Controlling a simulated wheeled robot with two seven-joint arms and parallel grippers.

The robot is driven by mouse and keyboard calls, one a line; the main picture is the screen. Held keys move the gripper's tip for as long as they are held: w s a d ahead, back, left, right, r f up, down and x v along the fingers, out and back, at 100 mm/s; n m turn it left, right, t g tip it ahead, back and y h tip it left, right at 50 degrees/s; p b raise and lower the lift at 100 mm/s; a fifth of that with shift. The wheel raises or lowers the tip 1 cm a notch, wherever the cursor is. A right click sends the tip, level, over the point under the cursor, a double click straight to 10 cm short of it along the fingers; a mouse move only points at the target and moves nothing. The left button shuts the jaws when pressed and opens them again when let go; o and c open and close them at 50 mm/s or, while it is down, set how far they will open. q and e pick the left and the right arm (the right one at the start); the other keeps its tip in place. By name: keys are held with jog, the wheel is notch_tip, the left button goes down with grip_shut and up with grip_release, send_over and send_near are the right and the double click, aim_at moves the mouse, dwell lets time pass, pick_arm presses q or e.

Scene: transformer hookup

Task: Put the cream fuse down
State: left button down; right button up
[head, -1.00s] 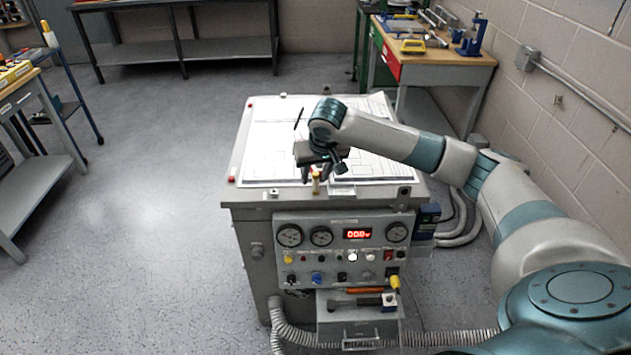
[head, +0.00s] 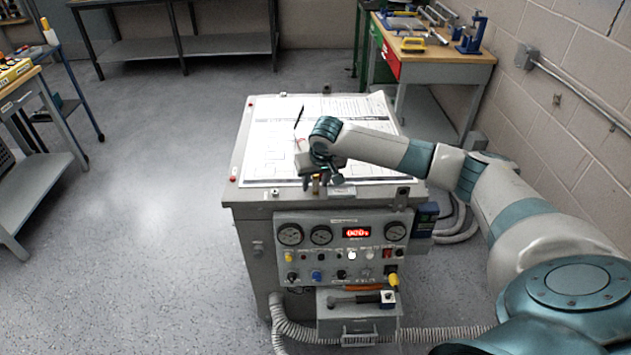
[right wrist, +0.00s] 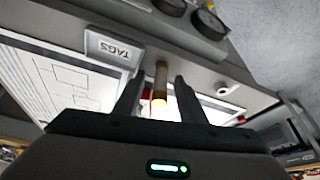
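The cream fuse (head: 316,184), a small cylinder with a brass-coloured part, is at the front edge of the console's top in the head view. In the right wrist view the fuse (right wrist: 160,86) lies between the two dark fingers of my right gripper (right wrist: 160,82). A gap shows on each side of it, so the fingers look open around it and not closed on it. In the head view my right gripper (head: 321,184) is low over the front edge. The fuse's lower end is hard to make out. My left gripper is not in view.
The console (head: 255,215) carries drawing sheets (head: 275,150) on top and gauges and knobs on its front. A TAGS plate (right wrist: 107,48) is beside the fuse.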

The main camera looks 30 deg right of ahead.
jog(key=shift+f, duration=0.1)
jog(key=shift+c, duration=0.6)
grip_shut()
